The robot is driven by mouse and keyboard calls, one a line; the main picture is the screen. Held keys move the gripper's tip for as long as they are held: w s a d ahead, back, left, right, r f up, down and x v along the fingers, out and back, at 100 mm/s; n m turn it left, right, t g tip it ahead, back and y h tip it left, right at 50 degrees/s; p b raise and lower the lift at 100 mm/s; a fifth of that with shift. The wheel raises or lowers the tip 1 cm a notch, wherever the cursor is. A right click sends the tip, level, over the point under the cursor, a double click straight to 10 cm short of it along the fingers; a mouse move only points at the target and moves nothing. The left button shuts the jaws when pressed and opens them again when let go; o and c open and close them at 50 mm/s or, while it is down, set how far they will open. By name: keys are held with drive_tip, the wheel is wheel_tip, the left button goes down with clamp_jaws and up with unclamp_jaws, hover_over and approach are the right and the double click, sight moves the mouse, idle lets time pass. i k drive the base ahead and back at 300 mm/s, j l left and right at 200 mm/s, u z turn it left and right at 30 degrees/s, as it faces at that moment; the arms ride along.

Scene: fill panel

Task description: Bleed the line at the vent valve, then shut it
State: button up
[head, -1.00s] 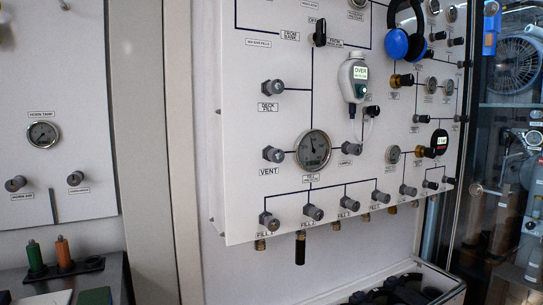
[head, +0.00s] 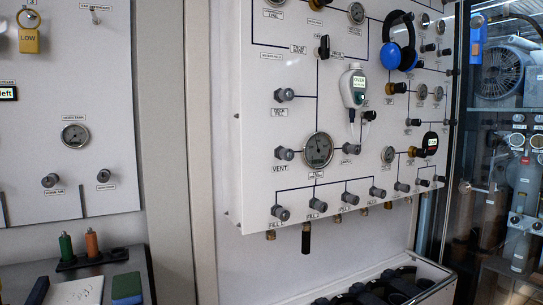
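The vent valve (head: 284,154) is a grey knob above the VENT label on the white fill panel (head: 265,215). It sits left of a round dial gauge (head: 318,150), joined to it by a dark painted line. Whether the valve is open or shut cannot be told from the knob. The gauge's numbers are too small to read. My gripper is not in view.
Fill knobs (head: 281,212) line the panel's lower edge, with a black hose end (head: 306,238) below. A handheld meter (head: 354,88) and blue headphones (head: 391,54) hang on the panel. A bench (head: 75,280) stands at lower left.

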sight(286, 154)
drive_tip(key=i+j+z, duration=0.2)
drive_tip(key=i+z, duration=0.15)
drive_tip(key=i+j+z, duration=0.4)
